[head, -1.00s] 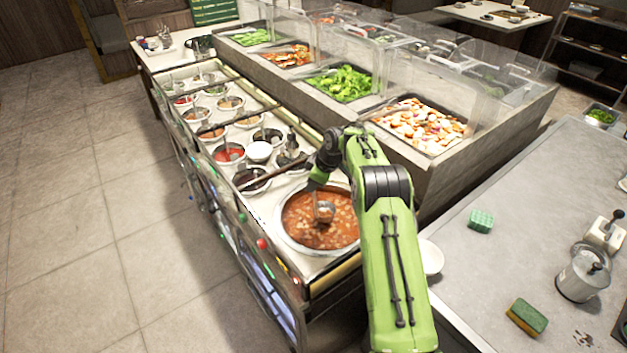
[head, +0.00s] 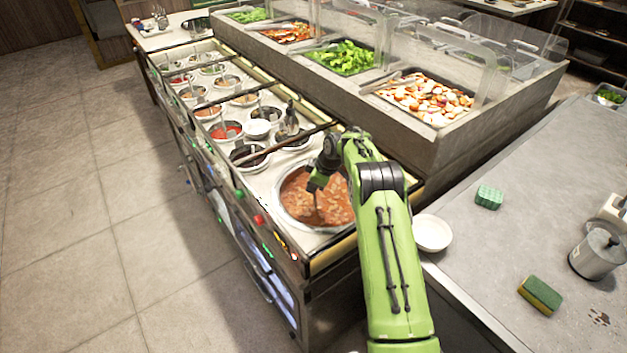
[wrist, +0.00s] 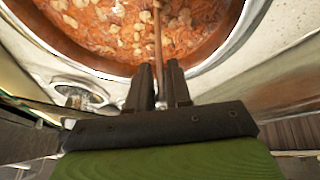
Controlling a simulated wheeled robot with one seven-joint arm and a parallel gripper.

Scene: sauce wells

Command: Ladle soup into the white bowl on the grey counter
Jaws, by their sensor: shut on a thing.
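The soup pot (head: 283,213) is a large round well of reddish-brown soup (head: 330,208) with pale chunks, set in the near end of the serving line. My gripper (head: 318,182) is over the pot. In the wrist view my gripper (wrist: 158,78) is shut on the thin brown handle of the ladle (wrist: 158,38), which runs down into the soup. The ladle's scoop cannot be made out in either view. The white bowl (head: 432,233) stands on the left edge of the grey counter (head: 465,270), right of my arm; its inside looks white.
Several small sauce wells (head: 228,130) line the counter beyond the pot, with dark rails across them. A salad bar with clear guards (head: 470,60) stands behind. A green sponge (head: 489,196), a yellow-green sponge (head: 540,295) and a metal canister (head: 596,255) are on the grey counter.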

